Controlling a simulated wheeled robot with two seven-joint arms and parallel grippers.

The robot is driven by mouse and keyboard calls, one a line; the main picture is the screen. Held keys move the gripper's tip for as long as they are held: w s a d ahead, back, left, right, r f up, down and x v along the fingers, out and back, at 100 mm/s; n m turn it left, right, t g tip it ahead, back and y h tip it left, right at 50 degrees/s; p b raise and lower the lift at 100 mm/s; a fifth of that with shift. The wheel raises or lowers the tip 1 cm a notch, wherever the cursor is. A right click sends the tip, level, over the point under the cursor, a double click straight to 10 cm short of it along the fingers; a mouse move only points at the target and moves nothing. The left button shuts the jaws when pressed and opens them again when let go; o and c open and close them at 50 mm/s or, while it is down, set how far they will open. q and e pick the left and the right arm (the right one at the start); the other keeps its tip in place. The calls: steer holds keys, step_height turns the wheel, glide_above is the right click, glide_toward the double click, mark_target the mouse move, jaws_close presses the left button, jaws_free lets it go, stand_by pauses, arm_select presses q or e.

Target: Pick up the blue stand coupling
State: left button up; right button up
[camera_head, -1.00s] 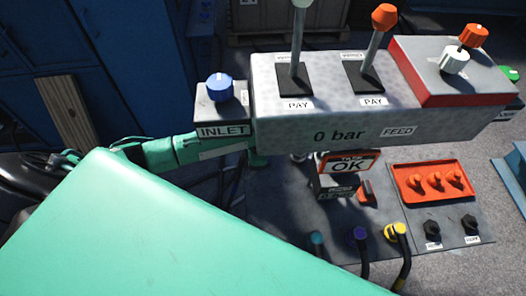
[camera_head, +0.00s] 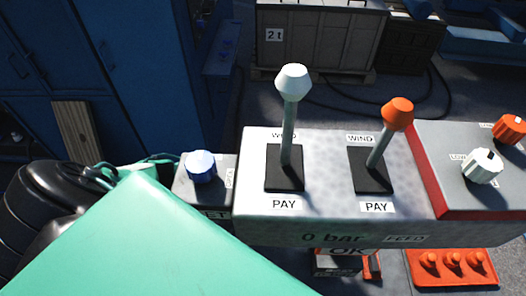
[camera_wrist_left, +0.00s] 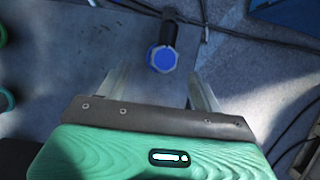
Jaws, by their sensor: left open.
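The blue coupling (camera_wrist_left: 163,58) shows in the left wrist view as a blue, many-sided end face on a dark stub or hose, above the grey floor plate. My left gripper (camera_wrist_left: 158,72) is open, its two pale fingers apart and nothing held. The coupling appears between and just beyond the fingertips; how far below them it lies, I cannot tell. In the head view the coupling is not visible, and my left gripper is hidden. My right gripper is in neither view.
The control box (camera_head: 330,230) with two levers stands across the head view. The blue inlet knob (camera_head: 201,166) sits at its left. An orange tray (camera_head: 450,270) with orange plugs lies below. A green round part (camera_wrist_left: 3,30) edges the wrist view. Dark cables (camera_wrist_left: 285,45) cross its right side.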

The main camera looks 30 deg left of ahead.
arm_select(q)
steer(key=x, duration=0.2)
steer(key=shift+a+f, duration=0.15)
steer(key=shift+f, duration=0.2)
steer(key=shift+a+f, duration=0.15)
steer(key=shift+f, duration=0.35)
steer(key=shift+a+f+p, duration=0.15)
steer(key=shift+f+p, duration=0.15)
steer(key=shift+f, duration=0.05)
steer(key=x, duration=0.3)
steer(key=shift+w+a+f+p, duration=0.1)
steer(key=shift+f+p, duration=0.2)
steer(key=shift+a+f, duration=0.1)
steer(key=shift+f, duration=0.2)
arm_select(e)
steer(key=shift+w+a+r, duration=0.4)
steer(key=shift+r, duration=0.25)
arm_select(q)
steer(key=shift+c, duration=0.5)
steer(key=c, duration=1.1)
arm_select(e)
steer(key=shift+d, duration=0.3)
